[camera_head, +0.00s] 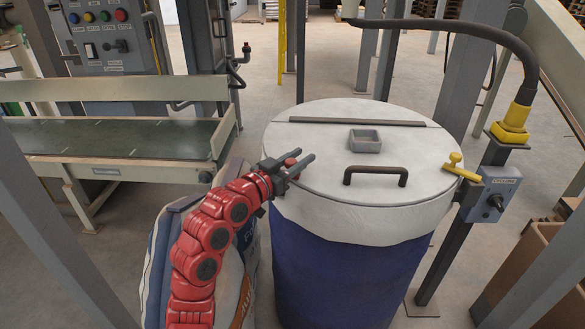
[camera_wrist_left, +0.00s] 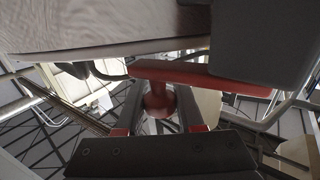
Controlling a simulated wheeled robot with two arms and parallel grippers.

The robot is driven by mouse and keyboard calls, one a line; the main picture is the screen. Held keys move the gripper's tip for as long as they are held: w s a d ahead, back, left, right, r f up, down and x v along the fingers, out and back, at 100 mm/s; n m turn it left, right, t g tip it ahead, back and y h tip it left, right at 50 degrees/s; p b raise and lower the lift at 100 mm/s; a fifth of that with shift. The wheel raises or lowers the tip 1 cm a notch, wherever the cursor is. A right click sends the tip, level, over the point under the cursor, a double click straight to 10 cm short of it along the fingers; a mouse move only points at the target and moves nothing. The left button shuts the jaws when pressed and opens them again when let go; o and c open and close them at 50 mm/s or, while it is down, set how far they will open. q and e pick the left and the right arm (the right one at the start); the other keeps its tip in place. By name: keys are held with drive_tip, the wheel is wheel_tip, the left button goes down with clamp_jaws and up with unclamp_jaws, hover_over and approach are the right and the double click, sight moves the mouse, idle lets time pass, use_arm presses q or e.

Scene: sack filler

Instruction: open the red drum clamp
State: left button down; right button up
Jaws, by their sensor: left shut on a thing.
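The blue drum (camera_head: 345,275) stands in the middle of the head view, with a white lid (camera_head: 325,150) and a pale liner hanging over its rim. My left gripper (camera_head: 301,160) is at the left edge of the lid, its dark fingers pointing right. The red drum clamp (camera_head: 290,163) is mostly hidden by the fingers there. In the left wrist view the red clamp (camera_wrist_left: 158,100) shows as a red bar with a rounded red part between the two fingers. The gripper is shut on it. My right gripper is in neither view.
The lid carries a dark handle (camera_head: 375,176) and a small grey box (camera_head: 365,140). A yellow lever (camera_head: 460,168) and a grey control box (camera_head: 493,194) stand at right. A filled sack (camera_head: 160,265) is beside the drum at left, below a conveyor (camera_head: 110,138).

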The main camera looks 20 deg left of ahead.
sight(296, 177)
use_arm(q)
drive_tip(key=s+m+g+h+b, duration=0.1)
drive_tip(key=m+h+b, duration=0.1)
drive_tip(key=b, duration=0.1)
drive_tip(key=s+m+g+h+b, duration=0.1)
drive_tip(key=g+h+b, duration=0.1)
drive_tip(key=b, duration=0.1)
drive_tip(key=s+m+g+h+b, duration=0.1)
drive_tip(key=m+g+h+b, duration=0.1)
drive_tip(key=b, duration=0.1)
drive_tip(key=shift+s+d+f+m+h+b, duration=0.15)
drive_tip(key=shift+s+f+m+h+b, duration=0.15)
drive_tip(key=shift+b, duration=0.1)
drive_tip(key=shift+s+a+r+m+g+h+b, duration=0.15)
drive_tip(key=shift+s+m+g+h, duration=0.5)
drive_tip(key=shift+g, duration=0.5)
drive_tip(key=shift+s+a+r+m+g+h+b, duration=0.1)
drive_tip(key=shift+s+m+g+h, duration=0.3)
drive_tip(key=shift+m+g, duration=0.55)
drive_tip(key=shift+s+a+r+m+g+h+b, duration=0.15)
drive_tip(key=shift+s+m+g+h, duration=0.4)
drive_tip(key=shift+g, duration=0.75)
drive_tip(key=shift+f, duration=0.1)
drive_tip(key=c, duration=0.5)
unclamp_jaws()
drive_tip(key=shift+c, duration=0.2)
